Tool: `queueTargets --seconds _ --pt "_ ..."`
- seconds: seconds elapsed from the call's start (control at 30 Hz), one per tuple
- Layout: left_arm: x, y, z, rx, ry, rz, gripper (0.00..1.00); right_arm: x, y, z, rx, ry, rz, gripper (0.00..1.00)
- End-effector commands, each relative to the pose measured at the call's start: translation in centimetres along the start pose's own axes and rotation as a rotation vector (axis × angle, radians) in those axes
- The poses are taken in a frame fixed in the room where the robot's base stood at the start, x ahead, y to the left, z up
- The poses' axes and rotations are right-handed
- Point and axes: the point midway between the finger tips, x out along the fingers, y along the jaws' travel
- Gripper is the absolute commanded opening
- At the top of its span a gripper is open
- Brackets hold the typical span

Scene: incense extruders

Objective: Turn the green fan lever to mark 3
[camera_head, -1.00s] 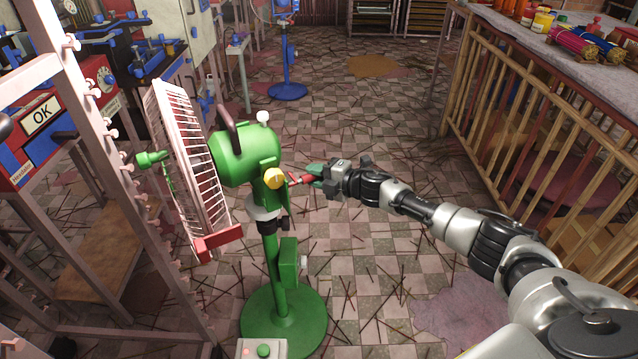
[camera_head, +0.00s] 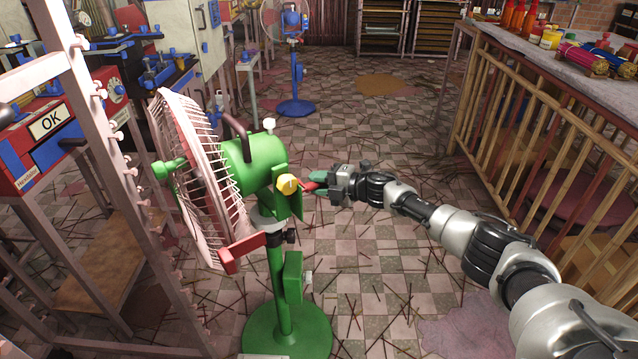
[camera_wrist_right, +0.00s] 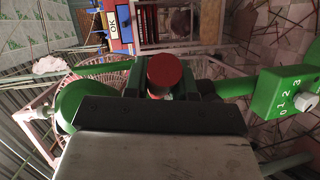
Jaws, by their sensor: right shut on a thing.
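The green fan (camera_head: 262,160) stands on a round green base, with a pale wire cage (camera_head: 205,190) at its left. A yellow knob (camera_head: 288,184) sits on its side, beside the red lever handle (camera_head: 309,186). My right gripper (camera_head: 318,187) is shut on the red handle; its round red end (camera_wrist_right: 165,70) shows between the fingers in the right wrist view. A green box (camera_wrist_right: 285,90) there carries marks 0, 1, 2, 3 and a white knob (camera_wrist_right: 307,104). Which mark is set, I cannot tell. My left gripper is out of view.
A metal rack (camera_head: 95,130) stands close on the left, with a red-and-blue machine marked OK (camera_head: 45,125) behind it. A table with a slatted side (camera_head: 540,150) stands on the right. A blue fan (camera_head: 297,95) stands farther back. Sticks litter the tiled floor between.

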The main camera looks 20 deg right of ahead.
Motion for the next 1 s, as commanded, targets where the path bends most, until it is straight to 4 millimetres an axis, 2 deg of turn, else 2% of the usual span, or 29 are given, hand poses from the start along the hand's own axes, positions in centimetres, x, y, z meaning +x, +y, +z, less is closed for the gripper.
queueTargets --seconds 0.03,0.07,0.2,0.57,0.67,1.0 --pt "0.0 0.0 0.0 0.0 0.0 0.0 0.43 0.0 0.2 0.1 -0.007 -0.002 0.002 0.0" --pt "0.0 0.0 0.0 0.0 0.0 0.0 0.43 0.0 0.2 0.1 -0.007 -0.002 0.002 0.28" --pt "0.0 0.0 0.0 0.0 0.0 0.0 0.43 0.0 0.2 0.1 -0.006 -0.002 0.002 0.5" --pt "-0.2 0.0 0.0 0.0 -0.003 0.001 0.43 -0.6 0.2 0.1 -0.003 -0.003 0.001 0.51" --pt "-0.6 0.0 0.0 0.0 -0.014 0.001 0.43 -2.0 0.2 0.1 -0.003 -0.003 -0.001 0.51" --pt "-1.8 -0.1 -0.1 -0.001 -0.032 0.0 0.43 -8.6 0.2 0.0 -0.004 -0.002 -0.001 0.51"
